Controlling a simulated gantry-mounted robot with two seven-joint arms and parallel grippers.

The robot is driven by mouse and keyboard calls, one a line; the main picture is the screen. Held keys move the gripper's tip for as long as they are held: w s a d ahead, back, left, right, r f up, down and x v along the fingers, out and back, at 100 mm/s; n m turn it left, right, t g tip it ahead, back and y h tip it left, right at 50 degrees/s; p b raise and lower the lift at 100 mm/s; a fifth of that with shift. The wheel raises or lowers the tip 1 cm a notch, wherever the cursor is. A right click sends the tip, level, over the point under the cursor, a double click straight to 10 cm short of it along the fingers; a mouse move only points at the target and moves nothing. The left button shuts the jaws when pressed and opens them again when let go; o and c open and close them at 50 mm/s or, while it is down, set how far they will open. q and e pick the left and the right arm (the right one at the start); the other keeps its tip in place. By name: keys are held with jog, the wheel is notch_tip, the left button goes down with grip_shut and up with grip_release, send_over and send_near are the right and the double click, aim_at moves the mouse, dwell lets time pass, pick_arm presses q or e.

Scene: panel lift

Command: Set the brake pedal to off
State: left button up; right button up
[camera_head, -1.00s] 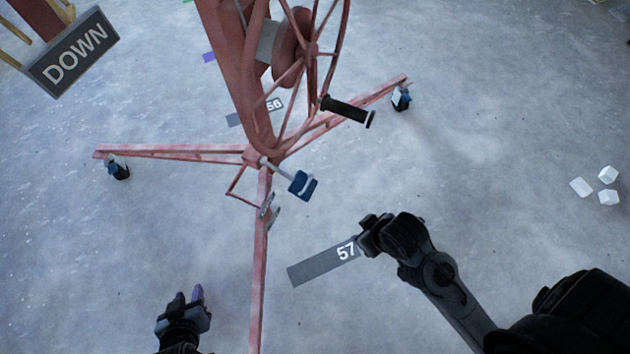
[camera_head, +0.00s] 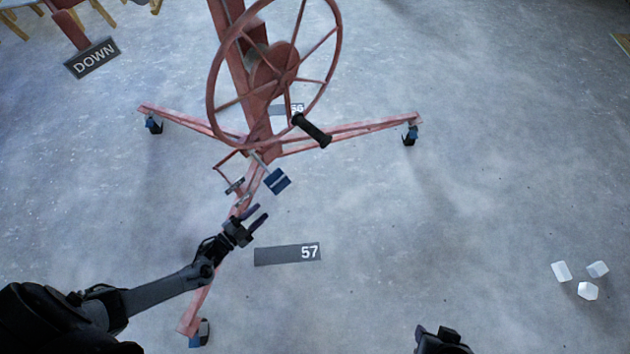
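The blue brake pedal (camera_head: 277,181) sits on a short metal arm low on the red panel lift (camera_head: 241,60), near where its legs meet. My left gripper (camera_head: 259,212) is just below the pedal in the picture, over the front leg. Its two fingers are apart with nothing between them, pointing up towards the pedal. A gap shows between fingertips and pedal. My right gripper (camera_head: 441,338) is at the bottom edge, partly cut off, and its fingers cannot be made out.
The lift's spoked wheel (camera_head: 331,62) with its black handle (camera_head: 311,130) stands above the pedal. Its legs end in casters, one (camera_head: 200,333) near the bottom. White blocks (camera_head: 588,290) lie at right. A DOWN sign (camera_head: 92,58) is at upper left. Floor at right is mostly clear.

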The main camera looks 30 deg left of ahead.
aim_at(272, 187)
pick_arm(q)
jog(key=w+r+b, duration=0.1)
jog(key=w, duration=0.3)
jog(key=w+r+b, duration=0.1)
jog(key=w, duration=0.3)
jog(key=w+r+b, duration=0.1)
jog(key=w, duration=0.3)
jog(key=shift+d+r, duration=0.15)
jog(key=shift+d, duration=0.05)
jog(key=shift+w+d, duration=0.3)
jog(key=shift+w, duration=0.15)
pick_arm(e)
jog(key=shift+w+a+f, duration=0.1)
jog(key=shift+a+f, duration=0.2)
jog(key=shift+f, duration=0.35)
jog(key=shift+w+a+f, duration=0.1)
jog(key=shift+a+f, duration=0.2)
jog(key=shift+f, duration=0.3)
pick_arm(q)
jog(key=shift+a, duration=0.1)
pick_arm(e)
jog(key=shift+a, duration=0.1)
pick_arm(q)
grip_shut()
